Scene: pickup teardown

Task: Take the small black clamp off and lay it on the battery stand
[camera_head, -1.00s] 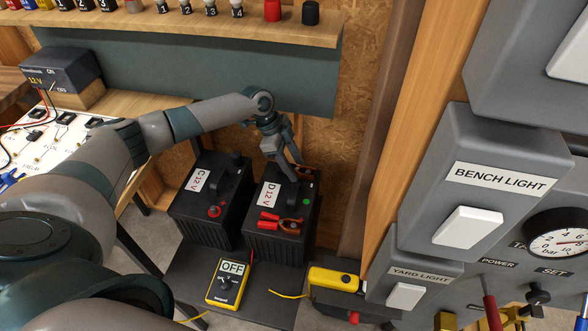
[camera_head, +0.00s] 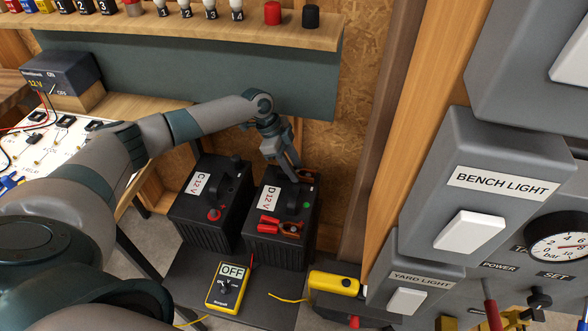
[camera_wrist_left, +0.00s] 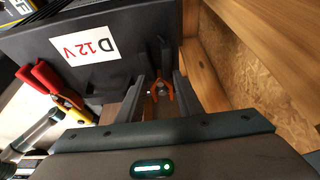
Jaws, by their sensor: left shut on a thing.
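The small black clamp (camera_wrist_left: 165,52) with copper-coloured jaws is at the far end of battery D's top in the left wrist view. In the head view the clamp (camera_head: 310,175) is partly hidden behind my left gripper (camera_head: 294,177). The left gripper (camera_wrist_left: 160,95) is shut on the clamp, with one finger on each side of it. Battery D (camera_head: 278,245) stands on the dark battery stand (camera_head: 263,312). I cannot tell whether the clamp still grips the battery post. My right gripper is not in view.
A red clamp (camera_head: 270,222) sits on battery D's near end. Battery C (camera_head: 208,228) stands to its left. A yellow meter reading OFF (camera_head: 227,288) lies on the stand, with bare stand top to its right. A wooden post (camera_head: 380,160) and grey switch boxes rise at the right.

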